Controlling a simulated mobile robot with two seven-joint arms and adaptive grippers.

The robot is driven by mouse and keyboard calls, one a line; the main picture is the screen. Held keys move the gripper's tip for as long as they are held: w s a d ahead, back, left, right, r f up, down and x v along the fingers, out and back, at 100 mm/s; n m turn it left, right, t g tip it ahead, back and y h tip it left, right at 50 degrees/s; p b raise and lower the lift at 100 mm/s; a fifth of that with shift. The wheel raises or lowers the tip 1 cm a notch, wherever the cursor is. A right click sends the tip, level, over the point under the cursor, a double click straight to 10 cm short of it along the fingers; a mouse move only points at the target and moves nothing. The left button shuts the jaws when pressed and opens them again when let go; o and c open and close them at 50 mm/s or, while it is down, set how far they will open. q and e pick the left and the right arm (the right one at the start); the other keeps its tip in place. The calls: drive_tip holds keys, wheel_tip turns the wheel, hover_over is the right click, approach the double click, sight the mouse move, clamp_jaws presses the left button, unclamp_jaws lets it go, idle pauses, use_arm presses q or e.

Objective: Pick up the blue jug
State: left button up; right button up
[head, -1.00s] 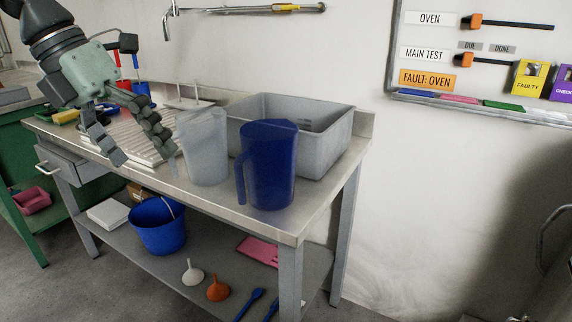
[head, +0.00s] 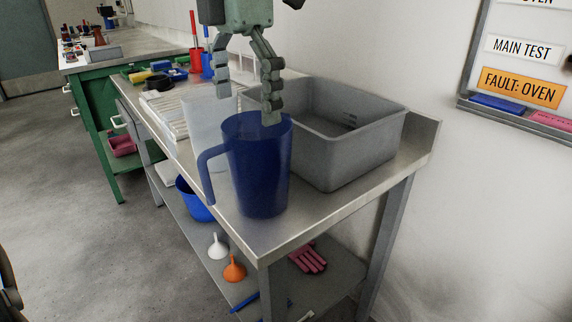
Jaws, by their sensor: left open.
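The blue jug (head: 258,172) stands upright near the front corner of the steel table, with its handle (head: 207,172) on the left. My left gripper (head: 246,103) points down from above, its two fingers spread apart and empty. Its right finger overlaps the jug's rim in the picture; I cannot tell whether it touches or reaches inside. Its left finger is over the clear jug (head: 205,118), which stands just behind the blue one and is partly hidden by it. My right gripper is not in view.
A grey basin (head: 345,150) stands close to the right of the blue jug. A white drying rack (head: 172,118) lies behind the clear jug. The table's front corner (head: 264,250) is bare. A blue bucket (head: 195,205) and funnels (head: 233,268) are on the lower shelf.

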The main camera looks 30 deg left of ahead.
sight(251, 151)
use_arm(q)
drive_tip(key=f, duration=0.7)
drive_tip(key=shift+d+f, duration=0.25)
drive_tip(key=shift+f, duration=0.15)
drive_tip(key=shift+c, duration=0.5)
drive_tip(key=c, duration=1)
